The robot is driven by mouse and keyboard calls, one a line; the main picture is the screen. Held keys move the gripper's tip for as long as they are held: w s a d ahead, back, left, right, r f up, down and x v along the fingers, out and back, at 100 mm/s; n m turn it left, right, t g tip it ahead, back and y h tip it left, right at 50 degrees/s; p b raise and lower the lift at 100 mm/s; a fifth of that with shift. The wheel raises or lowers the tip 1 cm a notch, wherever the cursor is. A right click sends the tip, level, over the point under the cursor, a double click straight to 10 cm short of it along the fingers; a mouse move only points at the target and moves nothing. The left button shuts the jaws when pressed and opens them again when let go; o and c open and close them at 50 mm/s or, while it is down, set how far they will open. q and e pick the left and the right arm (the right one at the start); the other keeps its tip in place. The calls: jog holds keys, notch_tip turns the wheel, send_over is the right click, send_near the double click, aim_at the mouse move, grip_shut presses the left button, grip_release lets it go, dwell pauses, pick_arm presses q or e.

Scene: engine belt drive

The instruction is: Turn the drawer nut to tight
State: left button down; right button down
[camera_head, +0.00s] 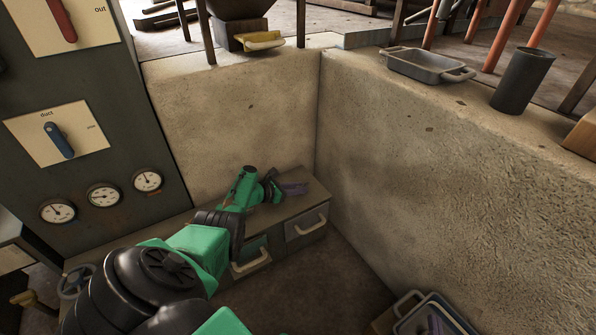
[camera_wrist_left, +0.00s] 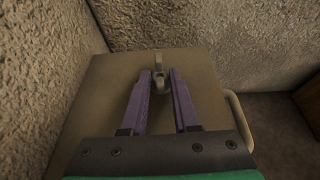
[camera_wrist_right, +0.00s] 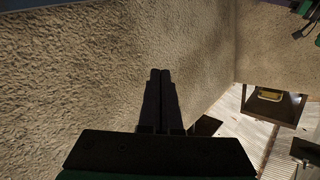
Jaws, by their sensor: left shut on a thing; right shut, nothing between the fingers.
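The drawer nut (camera_wrist_left: 158,62) is a small grey piece with a narrow lug, on the top of the drawer unit (camera_wrist_left: 106,78) in the left wrist view. My left gripper (camera_wrist_left: 161,76) has its purple fingers on either side of the nut and is shut on it; the fingertips hide part of it. In the head view my left gripper (camera_head: 300,188) is over the top of the drawer unit (camera_head: 318,200) in the corner, and the nut cannot be made out. My right gripper (camera_wrist_right: 160,72) is shut and empty, seen only in the right wrist view, in front of a rough wall.
Two drawer fronts with pale handles (camera_head: 306,228) face forward. Rough walls (camera_head: 230,125) close the corner behind and to the right. A control panel (camera_head: 90,185) with gauges and levers stands at left. A grey tray (camera_head: 428,66) and dark cup (camera_head: 522,82) stand on the right ledge.

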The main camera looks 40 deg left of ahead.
pick_arm(q)
jog(key=shift+w, duration=0.1)
pick_arm(e)
jog(key=w+r+t, duration=0.2)
jog(key=w+r, duration=0.1)
jog(key=r, duration=0.2)
jog(key=shift+w+d+r, duration=0.15)
jog(key=shift+r, duration=0.25)
pick_arm(q)
jog(key=c, duration=0.7)
grip_release()
jog(key=shift+h, duration=0.3)
